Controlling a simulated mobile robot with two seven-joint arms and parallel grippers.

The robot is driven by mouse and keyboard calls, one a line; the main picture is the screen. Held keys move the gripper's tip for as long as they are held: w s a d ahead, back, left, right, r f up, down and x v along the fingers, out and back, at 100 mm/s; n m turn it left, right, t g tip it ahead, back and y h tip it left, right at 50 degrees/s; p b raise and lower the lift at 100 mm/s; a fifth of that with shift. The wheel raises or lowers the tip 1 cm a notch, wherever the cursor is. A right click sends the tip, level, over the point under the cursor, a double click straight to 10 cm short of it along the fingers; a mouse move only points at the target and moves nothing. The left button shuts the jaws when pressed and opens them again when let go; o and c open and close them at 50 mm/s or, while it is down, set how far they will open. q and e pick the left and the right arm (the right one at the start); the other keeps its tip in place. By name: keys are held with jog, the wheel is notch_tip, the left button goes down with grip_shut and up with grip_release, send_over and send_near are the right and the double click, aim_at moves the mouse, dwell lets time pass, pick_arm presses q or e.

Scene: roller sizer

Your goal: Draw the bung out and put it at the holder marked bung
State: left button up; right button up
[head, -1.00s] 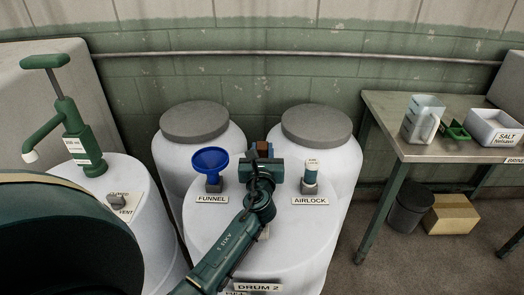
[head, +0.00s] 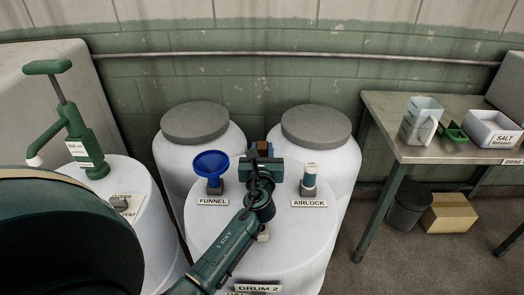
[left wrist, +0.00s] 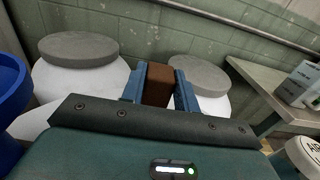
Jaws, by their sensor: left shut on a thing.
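My left gripper (head: 263,155) is over the back of the white drum labelled DRUM 2 (head: 215,246). Its blue fingers are shut on a brown block, which I take to be the bung (left wrist: 158,84). The bung's brown top also shows between the fingers in the head view (head: 263,146). Its lower part is hidden by the gripper, so I cannot tell whether it touches the drum. I cannot read a holder marked bung; the arm covers the middle of the drum top. My right gripper is not in view.
A blue funnel (head: 211,164) stands left of the gripper, and an airlock (head: 309,178) stands close on its right. Two grey-lidded drums are behind. A green pump (head: 72,118) is at left. A metal table (head: 385,120) at right holds a jug (head: 421,120) and a salt tub (head: 492,132).

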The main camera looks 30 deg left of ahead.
pick_arm(q)
jog(key=shift+p, duration=0.5)
dwell(1.2)
jog(key=shift+f+b, duration=0.85)
jog(key=shift+f, duration=0.1)
jog(key=shift+f, duration=0.15)
dwell(0.4)
